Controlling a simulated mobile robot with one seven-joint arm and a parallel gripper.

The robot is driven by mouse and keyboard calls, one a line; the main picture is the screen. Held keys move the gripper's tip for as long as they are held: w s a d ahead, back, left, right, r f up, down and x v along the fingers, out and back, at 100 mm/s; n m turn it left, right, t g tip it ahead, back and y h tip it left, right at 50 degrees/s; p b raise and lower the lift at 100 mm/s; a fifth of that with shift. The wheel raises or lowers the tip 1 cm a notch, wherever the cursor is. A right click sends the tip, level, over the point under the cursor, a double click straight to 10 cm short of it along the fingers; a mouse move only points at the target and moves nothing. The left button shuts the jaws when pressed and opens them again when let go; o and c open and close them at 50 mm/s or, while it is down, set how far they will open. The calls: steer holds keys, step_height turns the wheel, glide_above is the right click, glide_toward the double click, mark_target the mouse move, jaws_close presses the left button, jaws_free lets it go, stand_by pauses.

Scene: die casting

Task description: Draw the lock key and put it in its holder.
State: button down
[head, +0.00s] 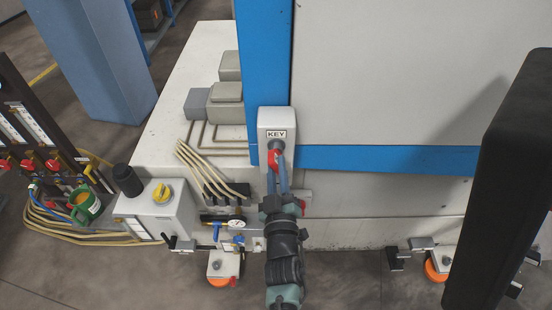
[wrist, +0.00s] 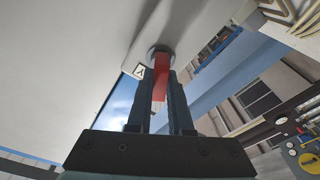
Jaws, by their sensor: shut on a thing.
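A light grey box labelled KEY (head: 277,116) stands at the corner of the machine in the head view. The red lock key (head: 272,157) is at the round lock just below the label. My gripper (head: 279,162) reaches up to it from below. In the wrist view, the fingers are shut on the red key (wrist: 160,75), which stands between them. The key's far end meets the round metal lock (wrist: 159,50). How deep it sits in the lock cannot be told. I cannot make out the key's holder for certain.
A blue post (head: 264,60) and a blue rail (head: 390,159) run beside the box. A dark block (head: 505,180) fills the right side.

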mark_target(275, 170)
steer(key=n, duration=0.3)
steer(key=n+y+p, duration=0.1)
steer(key=n, duration=0.2)
steer(key=shift+g+p, duration=0.3)
steer(key=shift+n, duration=0.3)
steer(key=n+p, duration=0.1)
steer(key=n, duration=0.2)
steer(key=shift+r, duration=0.1)
steer(key=n, duration=0.3)
steer(key=shift+d+g, duration=0.1)
steer(key=shift+g, duration=0.3)
steer(key=shift+s+p, duration=0.35)
steer(key=shift+s, duration=0.35)
steer(key=shift+s, duration=1.4)
